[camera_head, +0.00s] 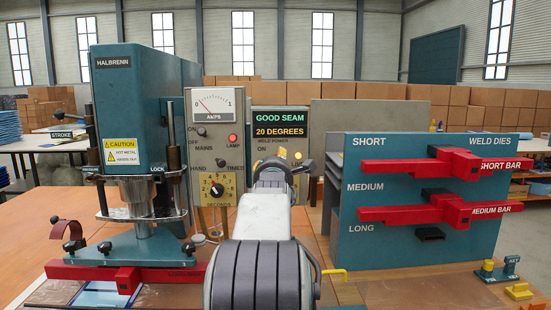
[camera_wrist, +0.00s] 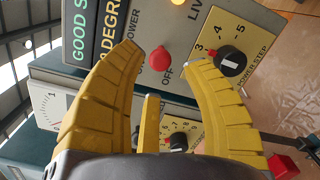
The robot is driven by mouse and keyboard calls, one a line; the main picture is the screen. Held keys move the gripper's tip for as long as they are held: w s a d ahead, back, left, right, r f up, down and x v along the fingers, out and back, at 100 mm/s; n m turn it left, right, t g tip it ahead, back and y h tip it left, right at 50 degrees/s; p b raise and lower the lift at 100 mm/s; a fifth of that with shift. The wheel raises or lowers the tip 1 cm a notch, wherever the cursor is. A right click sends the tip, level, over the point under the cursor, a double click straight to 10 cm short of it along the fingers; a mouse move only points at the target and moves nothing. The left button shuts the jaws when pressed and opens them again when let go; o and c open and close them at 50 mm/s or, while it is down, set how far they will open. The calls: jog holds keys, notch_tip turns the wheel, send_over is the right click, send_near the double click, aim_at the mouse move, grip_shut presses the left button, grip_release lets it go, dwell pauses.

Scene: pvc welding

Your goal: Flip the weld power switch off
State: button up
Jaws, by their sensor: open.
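The weld power switch shows as a red round knob (camera_wrist: 160,59) on the grey panel, beside the word OFF in the wrist view. I cannot tell which way it is thrown. The yellow LIVE lamp (camera_wrist: 206,2) near it looks lit. My gripper (camera_wrist: 168,60) is open, its two yellow fingers spread on either side of the knob, with nothing held. I cannot tell whether a finger touches it. In the head view, my arm covers the switch; the WELD POWER label and ON show on the panel (camera_head: 277,147).
The POWER STEP dial (camera_wrist: 231,62) lies close to one fingertip. The display (camera_head: 280,122) reads GOOD SEAM, 20 DEGREES. The SECONDS dial (camera_head: 217,190) is left of my arm. The welding press (camera_head: 135,150) stands left, the weld dies rack (camera_head: 420,245) right.

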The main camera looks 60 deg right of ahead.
jog(key=shift+p+x, duration=0.85)
jog(key=shift+x, duration=2.35)
jog(key=shift+c, duration=0.2)
grip_shut()
